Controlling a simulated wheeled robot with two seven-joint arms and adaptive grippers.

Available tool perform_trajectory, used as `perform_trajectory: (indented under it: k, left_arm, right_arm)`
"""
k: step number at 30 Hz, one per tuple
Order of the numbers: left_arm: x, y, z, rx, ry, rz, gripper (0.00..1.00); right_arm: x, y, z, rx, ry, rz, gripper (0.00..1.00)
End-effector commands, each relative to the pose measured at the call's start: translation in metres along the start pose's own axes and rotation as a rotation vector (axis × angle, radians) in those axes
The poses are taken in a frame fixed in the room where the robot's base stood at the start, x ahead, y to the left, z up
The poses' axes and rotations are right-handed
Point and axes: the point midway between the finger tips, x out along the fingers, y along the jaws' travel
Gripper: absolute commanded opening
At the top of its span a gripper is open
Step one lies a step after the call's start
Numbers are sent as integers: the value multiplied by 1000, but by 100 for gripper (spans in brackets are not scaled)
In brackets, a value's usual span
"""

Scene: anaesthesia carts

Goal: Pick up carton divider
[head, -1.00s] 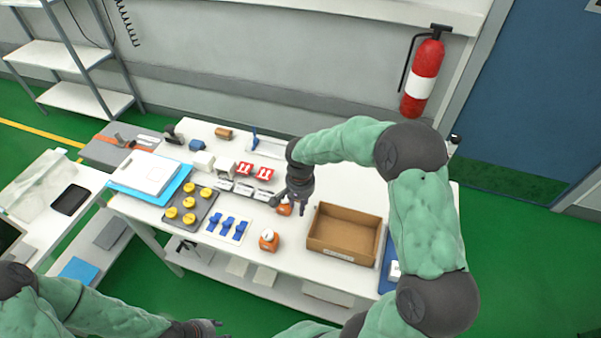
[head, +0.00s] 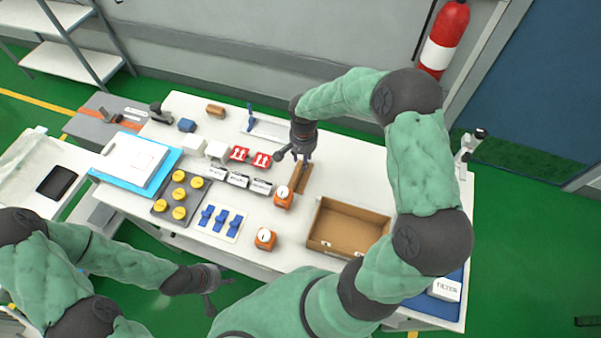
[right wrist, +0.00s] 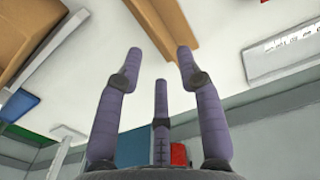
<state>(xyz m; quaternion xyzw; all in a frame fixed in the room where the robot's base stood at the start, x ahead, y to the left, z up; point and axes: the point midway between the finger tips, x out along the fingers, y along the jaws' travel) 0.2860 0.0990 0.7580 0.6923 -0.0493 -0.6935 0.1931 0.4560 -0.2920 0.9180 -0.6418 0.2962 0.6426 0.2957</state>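The carton divider (head: 302,178) appears to be the narrow brown cardboard strip on the white table, just left of and behind the open carton (head: 349,228). My right gripper (head: 300,160) is above the divider's far end, fingers spread, and partly hides it. In the right wrist view, the divider (right wrist: 166,22) lies beyond the spread fingertips of my right gripper (right wrist: 158,65), with nothing held between them. The carton (right wrist: 62,22) is at upper left there. My left gripper (head: 217,287) is off the table's front edge, empty, its fingers apart.
Two orange items with white tops (head: 283,196) (head: 265,239) stand left of the carton. Red-and-white blocks (head: 262,160), white labelled boxes (head: 238,180), blue clips (head: 221,220) and yellow knobs (head: 180,195) lie further left. A white filter box (head: 447,289) is at right.

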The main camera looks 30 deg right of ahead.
Motion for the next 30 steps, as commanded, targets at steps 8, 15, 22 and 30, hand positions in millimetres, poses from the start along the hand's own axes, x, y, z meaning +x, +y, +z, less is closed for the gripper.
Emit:
perform_trajectory:
  k: [8, 15, 22, 30]
  left_arm:
    - [4, -1, 0, 0, 1, 0, 40]
    - [11, -4, -1, 0, 1, 0, 40]
    - [12, -4, -1, 0, 1, 0, 40]
    - [12, -4, -1, 0, 1, 0, 40]
  right_arm:
    - [21, -1, 0, 1, -1, 0, 37]
    - [55, -4, 1, 1, -1, 0, 37]
    - [64, -5, 0, 1, 1, -1, 37]
    - [64, -5, 1, 1, 0, -1, 0]
